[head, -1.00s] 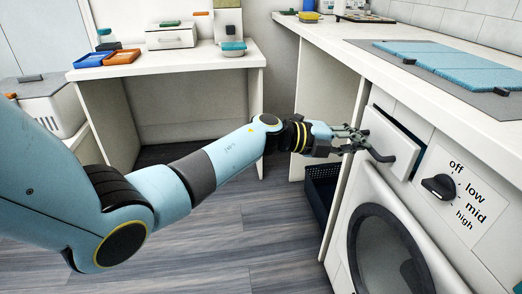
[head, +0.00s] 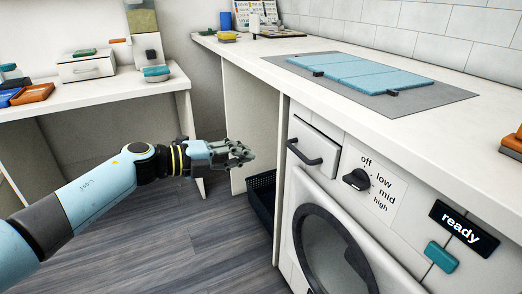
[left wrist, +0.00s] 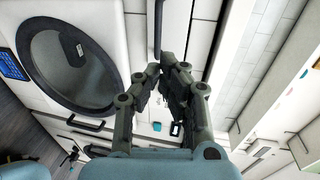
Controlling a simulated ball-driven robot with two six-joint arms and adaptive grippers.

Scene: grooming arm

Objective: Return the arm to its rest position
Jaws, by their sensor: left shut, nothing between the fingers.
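My left arm is light blue and comes in from the lower left in the head view. Its dark, slim gripper (head: 238,153) is shut and empty, in the air left of the white drawer (head: 316,143) and apart from its dark handle (head: 304,154). The drawer front looks about flush with the cabinet. In the left wrist view the gripper's fingers (left wrist: 166,76) come close together with nothing between them. My right gripper is out of view.
A white counter (head: 270,75) with blue folded panels (head: 360,73) runs above the round-doored washer (head: 335,250). A dark basket (head: 262,195) stands on the floor beside it. A side table (head: 100,95) stands back left. The floor below my arm is clear.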

